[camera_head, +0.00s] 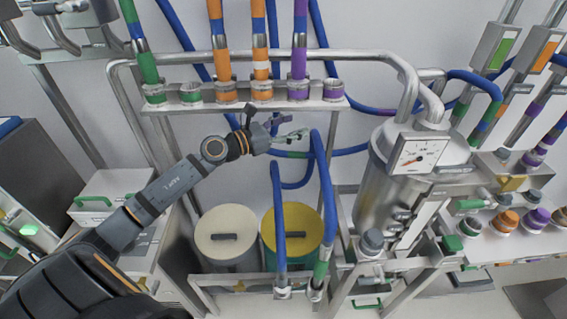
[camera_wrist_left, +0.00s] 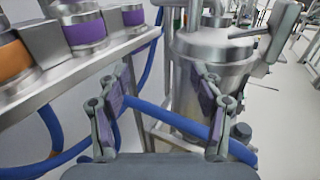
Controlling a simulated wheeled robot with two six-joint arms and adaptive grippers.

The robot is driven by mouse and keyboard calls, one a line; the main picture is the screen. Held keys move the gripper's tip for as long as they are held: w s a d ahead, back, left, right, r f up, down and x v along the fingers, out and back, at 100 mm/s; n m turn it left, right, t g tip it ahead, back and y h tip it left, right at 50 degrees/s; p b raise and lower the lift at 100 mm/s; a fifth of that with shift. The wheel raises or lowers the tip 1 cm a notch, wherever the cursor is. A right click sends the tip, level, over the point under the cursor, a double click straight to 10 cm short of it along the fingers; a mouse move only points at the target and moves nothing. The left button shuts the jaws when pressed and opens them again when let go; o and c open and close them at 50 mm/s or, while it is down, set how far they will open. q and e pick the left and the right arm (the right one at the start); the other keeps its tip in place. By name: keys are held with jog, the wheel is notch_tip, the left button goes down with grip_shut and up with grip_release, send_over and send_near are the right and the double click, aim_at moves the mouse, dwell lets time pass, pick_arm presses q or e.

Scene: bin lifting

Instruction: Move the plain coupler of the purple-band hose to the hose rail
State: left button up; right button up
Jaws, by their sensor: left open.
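A hose with purple bands (camera_head: 300,58) stands upright at a purple-ringed port (camera_head: 299,89) on the shelf. A second purple-ringed port (camera_head: 332,90) to its right has an open top; purple rings also show in the wrist view (camera_wrist_left: 84,32). My left gripper (camera_head: 282,128) is open and empty, below and in front of the shelf's right part. In the wrist view, a blue hose (camera_wrist_left: 165,117) crosses beyond the open fingers (camera_wrist_left: 163,108), apparently not gripped. A lower front rail (camera_head: 235,284) holds two hose ends; I cannot tell if it is the hose rail. My right gripper is out of view.
A steel tank with a gauge (camera_head: 418,153) stands right of my left gripper. Green-banded (camera_head: 148,68) and orange-banded hoses (camera_head: 221,62) stand on the shelf (camera_head: 215,107). A white-lidded bin (camera_head: 227,222) and a yellow-lidded bin (camera_head: 304,215) stand below. Looped blue hoses (camera_head: 326,180) hang near the gripper.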

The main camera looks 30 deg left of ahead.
pick_arm(q)
jog(key=s+f, duration=0.4)
jog(key=f, duration=0.6)
jog(key=shift+a+f+n+y, duration=0.2)
jog(key=shift+n+y, duration=0.1)
jog(key=shift+y, duration=0.1)
jog(key=shift+s, duration=0.1)
